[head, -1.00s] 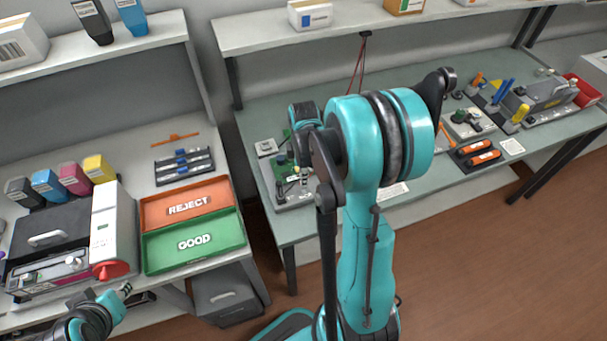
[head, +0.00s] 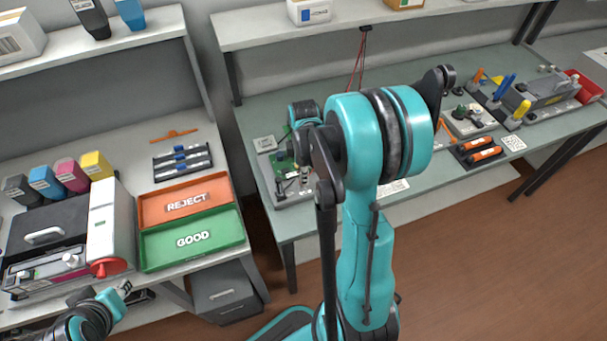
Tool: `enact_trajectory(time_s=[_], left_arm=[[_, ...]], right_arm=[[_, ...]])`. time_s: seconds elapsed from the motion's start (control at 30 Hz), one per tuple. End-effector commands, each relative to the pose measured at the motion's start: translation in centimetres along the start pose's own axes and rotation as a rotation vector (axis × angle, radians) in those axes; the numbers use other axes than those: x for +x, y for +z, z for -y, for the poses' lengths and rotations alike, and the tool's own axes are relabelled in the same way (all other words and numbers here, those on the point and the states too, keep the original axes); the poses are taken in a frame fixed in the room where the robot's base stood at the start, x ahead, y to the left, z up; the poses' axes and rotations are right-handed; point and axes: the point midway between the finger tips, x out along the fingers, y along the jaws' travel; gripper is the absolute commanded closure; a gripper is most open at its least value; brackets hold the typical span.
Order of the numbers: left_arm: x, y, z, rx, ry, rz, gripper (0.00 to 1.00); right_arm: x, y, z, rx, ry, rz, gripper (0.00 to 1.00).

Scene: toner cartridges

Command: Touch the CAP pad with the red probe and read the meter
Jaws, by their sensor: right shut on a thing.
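My right arm crosses the middle of the head view. Its gripper (head: 305,178) is over the green circuit board (head: 281,158) on the grey fixture at the left end of the right bench. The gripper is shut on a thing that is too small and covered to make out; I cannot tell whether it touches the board. A red lead (head: 357,62) hangs from a hook under the shelf and passes behind my arm. I cannot make out the CAP pad, the red probe or a meter face. My left gripper (head: 124,288) is at the lower left, beside the printer; its fingers are unclear.
The left bench holds a red REJECT tray (head: 186,187), a green GOOD tray (head: 222,247), a printer-like machine (head: 50,235) and several toner cartridges (head: 72,174). Orange-handled tools (head: 484,154) and a grey machine (head: 545,93) stand at the right. My arm hides the bench's middle.

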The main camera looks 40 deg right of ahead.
Motion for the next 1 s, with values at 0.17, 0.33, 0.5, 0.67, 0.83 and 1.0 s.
enact_trajectory(time_s=[0.17,0.33,0.5,0.67,0.83,1.0], left_arm=[[0.1,0.1,0.0,0.0,0.0,0.0,0.71],[0.2,0.2,0.0,0.0,0.0,0.0,0.71],[0.4,0.3,0.0,0.0,0.0,0.0,0.71],[0.5,0.4,0.0,0.0,0.0,0.0,0.71],[0.7,0.5,0.0,0.0,0.0,0.0,0.71],[0.8,0.6,0.0,0.0,0.0,0.0,0.71]], right_arm=[[0.1,0.0,0.0,0.0,0.0,0.0,1.0],[0.3,0.0,0.0,0.0,0.0,0.0,1.0],[0.5,0.0,0.0,0.0,0.0,0.0,1.0],[0.7,0.0,0.0,0.0,0.0,0.0,1.0],[0.9,0.0,0.0,0.0,0.0,0.0,1.0],[1.1,0.0,0.0,0.0,0.0,0.0,1.0]])
